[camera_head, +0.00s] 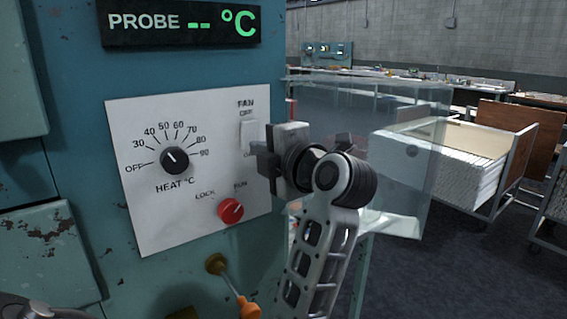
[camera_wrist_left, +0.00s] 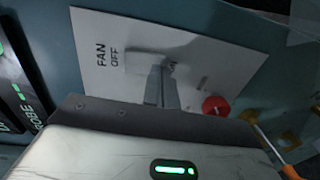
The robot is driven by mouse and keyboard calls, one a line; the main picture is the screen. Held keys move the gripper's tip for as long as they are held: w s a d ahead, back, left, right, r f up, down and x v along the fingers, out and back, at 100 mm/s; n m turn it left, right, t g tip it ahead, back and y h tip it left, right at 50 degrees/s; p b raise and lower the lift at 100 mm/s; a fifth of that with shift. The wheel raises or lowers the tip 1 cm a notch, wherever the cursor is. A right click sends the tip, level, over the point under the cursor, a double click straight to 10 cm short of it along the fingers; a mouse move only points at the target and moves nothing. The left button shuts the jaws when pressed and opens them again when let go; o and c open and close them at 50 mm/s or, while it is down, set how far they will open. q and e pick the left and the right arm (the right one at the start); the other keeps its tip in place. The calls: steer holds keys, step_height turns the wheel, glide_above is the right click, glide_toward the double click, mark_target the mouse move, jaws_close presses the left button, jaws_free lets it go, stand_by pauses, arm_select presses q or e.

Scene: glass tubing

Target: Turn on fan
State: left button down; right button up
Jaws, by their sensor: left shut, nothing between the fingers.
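The fan switch (camera_head: 248,134) is a white rocker on the white control panel (camera_head: 140,215), with FAN and OFF printed above it. The lettering below it is partly hidden by my left gripper (camera_head: 259,157). That gripper is shut and empty, with its fingertips at the lower part of the switch. In the left wrist view, the fingers (camera_wrist_left: 163,84) point at the end of the switch (camera_wrist_left: 142,62) away from OFF. I cannot tell whether they touch it or which way the rocker is tipped.
A black heat dial (camera_head: 175,160) and a red lock knob (camera_head: 230,211) share the panel. A probe display (camera_head: 180,22) reads dashes above. An orange-handled tool (camera_head: 245,305) sticks out below. A clear box (camera_head: 400,170) stands to the right, close behind my arm.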

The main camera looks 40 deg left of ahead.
arm_select(q)
steer(key=f+b+v, duration=0.2)
steer(key=v, duration=1.1)
steer(key=shift+d+f, duration=0.2)
steer(key=shift+f, duration=0.2)
